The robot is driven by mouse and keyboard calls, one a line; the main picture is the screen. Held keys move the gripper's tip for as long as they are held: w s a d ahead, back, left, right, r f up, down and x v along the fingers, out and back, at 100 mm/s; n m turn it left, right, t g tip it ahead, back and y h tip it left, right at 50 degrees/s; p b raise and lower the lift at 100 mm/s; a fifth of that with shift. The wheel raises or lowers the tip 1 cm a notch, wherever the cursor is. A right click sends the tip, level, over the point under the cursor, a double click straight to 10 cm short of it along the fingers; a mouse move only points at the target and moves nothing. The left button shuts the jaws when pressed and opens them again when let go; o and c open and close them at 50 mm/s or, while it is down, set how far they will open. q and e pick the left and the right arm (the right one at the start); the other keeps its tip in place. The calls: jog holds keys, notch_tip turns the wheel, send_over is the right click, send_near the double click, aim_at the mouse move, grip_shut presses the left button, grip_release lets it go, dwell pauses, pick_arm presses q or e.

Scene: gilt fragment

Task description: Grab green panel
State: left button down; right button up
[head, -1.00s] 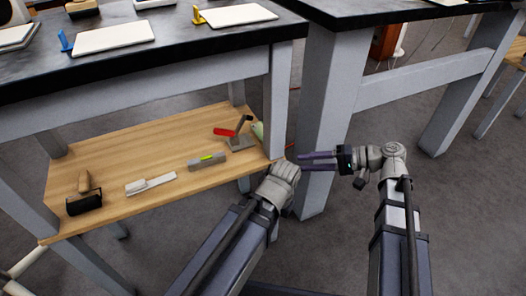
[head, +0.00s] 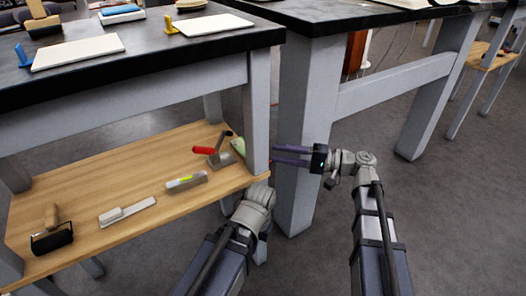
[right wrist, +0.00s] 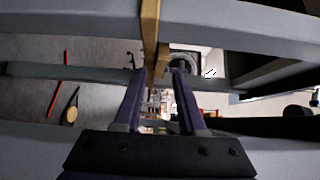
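A pale green piece (head: 238,147), which may be the green panel, stands at the right end of the wooden shelf, beside the table leg. Only part of it shows behind the red-handled tool and the leg. My right gripper (head: 272,154) is open and empty, its two purple fingers pointing left in front of a grey table leg, to the right of the green piece and apart from it. The right wrist view shows the fingers (right wrist: 159,75) spread with nothing between them. My left arm reaches toward the shelf's right corner; its gripper is hidden.
The shelf (head: 150,212) holds a red-handled tool (head: 214,151), a grey block level (head: 187,181), a white brush (head: 127,211) and a black roller (head: 52,238). Grey table legs (head: 257,125) stand close to both arms. Open floor (head: 450,220) lies at right.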

jog(key=shift+w+a, duration=0.2)
jog(key=shift+a, duration=0.9)
jog(key=shift+w+a, duration=0.15)
jog(key=shift+a, duration=0.95)
jog(key=shift+c, duration=0.4)
grip_shut()
notch_tip(320, 180, up, 2)
jog(key=shift+r+p, duration=0.25)
jog(key=shift+p, duration=1)
